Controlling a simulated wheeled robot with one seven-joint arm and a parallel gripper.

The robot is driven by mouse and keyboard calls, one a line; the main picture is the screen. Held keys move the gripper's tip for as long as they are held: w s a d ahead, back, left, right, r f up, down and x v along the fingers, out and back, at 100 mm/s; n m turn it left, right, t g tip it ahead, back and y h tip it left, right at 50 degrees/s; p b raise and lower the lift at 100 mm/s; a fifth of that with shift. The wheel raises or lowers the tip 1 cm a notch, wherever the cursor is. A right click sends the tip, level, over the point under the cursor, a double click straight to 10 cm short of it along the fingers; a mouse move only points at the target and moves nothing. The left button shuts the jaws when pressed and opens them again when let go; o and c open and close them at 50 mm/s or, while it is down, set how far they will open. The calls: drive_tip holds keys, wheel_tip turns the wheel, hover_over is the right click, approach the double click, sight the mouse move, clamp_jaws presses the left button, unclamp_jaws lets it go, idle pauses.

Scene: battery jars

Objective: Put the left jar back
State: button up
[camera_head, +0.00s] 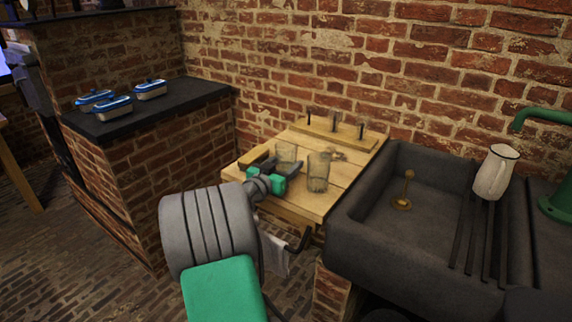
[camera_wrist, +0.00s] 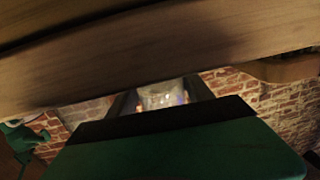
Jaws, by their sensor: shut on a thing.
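Two clear glass jars are at the wooden worktop (camera_head: 300,209). The left jar (camera_head: 287,150) is between the fingers of my gripper (camera_head: 284,163), which is shut on it. In the wrist view the held jar (camera_wrist: 162,95) shows between the dark fingers, close to the wood. It looks upright; I cannot tell whether its base touches the worktop. The right jar (camera_head: 318,173) stands upright on the worktop, just right of my gripper. My gripper hides the lower part of the left jar.
A wooden strip with several dark upright pegs (camera_head: 334,123) lies at the worktop's back. A small object (camera_head: 337,154) lies behind the right jar. A dark sink (camera_head: 345,215) adjoins on the right, with a white jug (camera_head: 495,173). Blue-lidded containers (camera_head: 150,90) stand on the left counter.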

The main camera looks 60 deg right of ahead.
drive_tip(key=shift+f, duration=0.15)
drive_tip(key=o, duration=1.7)
drive_tip(key=shift+c, duration=0.2)
